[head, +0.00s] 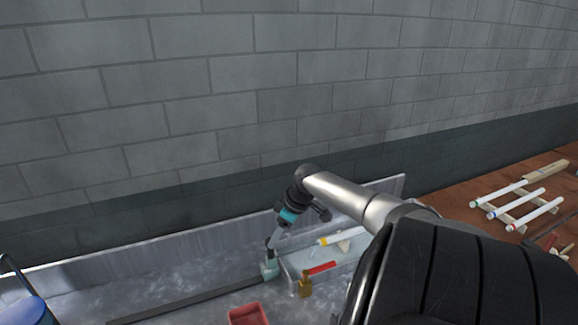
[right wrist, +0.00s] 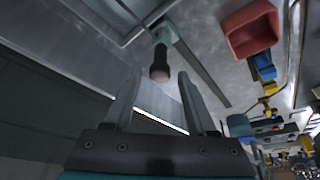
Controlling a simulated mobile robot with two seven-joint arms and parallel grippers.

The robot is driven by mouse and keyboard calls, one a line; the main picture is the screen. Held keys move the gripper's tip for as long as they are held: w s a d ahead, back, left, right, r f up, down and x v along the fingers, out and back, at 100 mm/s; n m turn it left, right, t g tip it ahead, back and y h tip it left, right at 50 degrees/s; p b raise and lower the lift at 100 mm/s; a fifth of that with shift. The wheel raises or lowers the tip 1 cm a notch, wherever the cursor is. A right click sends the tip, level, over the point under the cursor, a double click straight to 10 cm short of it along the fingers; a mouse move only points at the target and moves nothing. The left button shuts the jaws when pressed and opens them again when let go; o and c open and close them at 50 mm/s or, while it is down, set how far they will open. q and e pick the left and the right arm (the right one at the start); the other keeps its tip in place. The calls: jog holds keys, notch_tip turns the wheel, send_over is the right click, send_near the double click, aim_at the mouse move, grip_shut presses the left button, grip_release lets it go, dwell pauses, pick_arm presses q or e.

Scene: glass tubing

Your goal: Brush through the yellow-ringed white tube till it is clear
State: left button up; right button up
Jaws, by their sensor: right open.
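The white tube with a yellow ring (head: 340,236) lies at the pale wash tray in the head view, partly behind my right arm. My right gripper (head: 270,243) points down over a pale green holder (head: 270,269) on the metal bench. In the right wrist view my right gripper (right wrist: 159,76) is open and empty. A dark, round-ended handle (right wrist: 160,66) rises from the pale green holder (right wrist: 164,33) and shows between the fingertips; I cannot tell whether they touch it, or whether it is the brush's. My left gripper is out of view.
A red tray (head: 248,314), a brass-coloured item (head: 305,287) and a red item (head: 321,268) are near the pale tray (head: 290,272). A rack of ringed white tubes (head: 515,204) stands right. A blue container (head: 30,311) is at lower left. The wall closes the back.

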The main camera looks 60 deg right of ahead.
jog(key=p+v, duration=0.1)
jog(key=v, duration=0.8)
jog(key=shift+p, duration=0.35)
jog(key=shift+w, duration=0.1)
